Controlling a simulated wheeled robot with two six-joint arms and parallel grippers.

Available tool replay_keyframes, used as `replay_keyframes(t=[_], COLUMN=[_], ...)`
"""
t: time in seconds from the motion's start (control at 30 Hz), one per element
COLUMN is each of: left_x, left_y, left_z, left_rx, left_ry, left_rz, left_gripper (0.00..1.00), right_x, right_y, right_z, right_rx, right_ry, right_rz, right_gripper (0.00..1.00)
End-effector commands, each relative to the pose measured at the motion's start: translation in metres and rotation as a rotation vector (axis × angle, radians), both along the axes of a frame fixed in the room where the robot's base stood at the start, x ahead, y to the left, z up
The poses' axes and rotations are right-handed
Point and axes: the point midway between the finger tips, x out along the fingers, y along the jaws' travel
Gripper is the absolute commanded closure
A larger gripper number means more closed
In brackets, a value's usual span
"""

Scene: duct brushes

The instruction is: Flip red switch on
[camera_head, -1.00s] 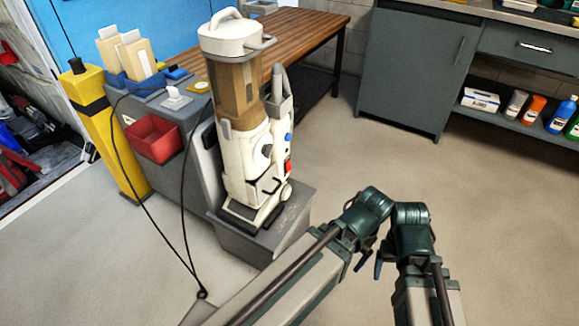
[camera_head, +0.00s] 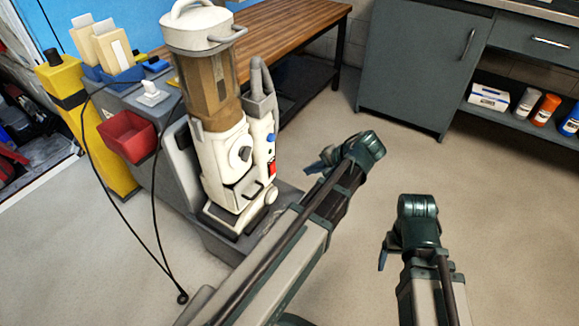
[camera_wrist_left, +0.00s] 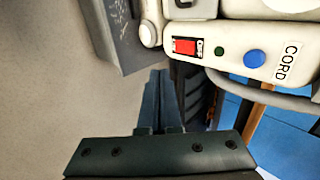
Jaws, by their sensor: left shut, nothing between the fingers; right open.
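The red switch (camera_head: 273,167) is on the right side of the cream upright machine (camera_head: 222,165), which stands on a grey platform. In the left wrist view the red switch (camera_wrist_left: 185,46) sits in the machine's panel beside a small green dot and a blue round knob (camera_wrist_left: 254,58). My left gripper (camera_head: 314,167) is to the right of the switch, with a visible gap. In the left wrist view its fingers (camera_wrist_left: 160,78) are together and empty, below the switch. My right gripper (camera_head: 383,258) hangs lower right, away from the machine; its fingers are mostly hidden.
A grey cart with a red bin (camera_head: 127,136) and a yellow post (camera_head: 85,115) stand at left. Black cords hang in front of the cart. A wooden table (camera_head: 290,28) and grey cabinet (camera_head: 415,65) are behind. The floor at right is clear.

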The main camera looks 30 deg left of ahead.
Motion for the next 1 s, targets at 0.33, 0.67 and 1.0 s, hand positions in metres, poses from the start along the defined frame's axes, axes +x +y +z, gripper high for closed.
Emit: replay_keyframes(t=[0.33,0.67,1.0], left_x=[0.002,0.003,0.007], left_y=[0.005,0.026,0.070], left_z=[0.002,-0.026,-0.073], left_rx=[0.017,0.016,0.016], left_ry=[-0.004,-0.004,-0.005], left_rz=[0.006,0.009,0.008], left_gripper=[1.00,1.00,1.00], right_x=[0.000,0.000,0.000], right_y=[0.000,0.000,0.000], right_z=[0.000,-0.028,-0.075], right_rx=[0.000,0.000,0.000], right_ry=[0.000,-0.001,-0.002], right_rz=[0.000,-0.005,-0.016], right_gripper=[0.21,0.21,0.21])
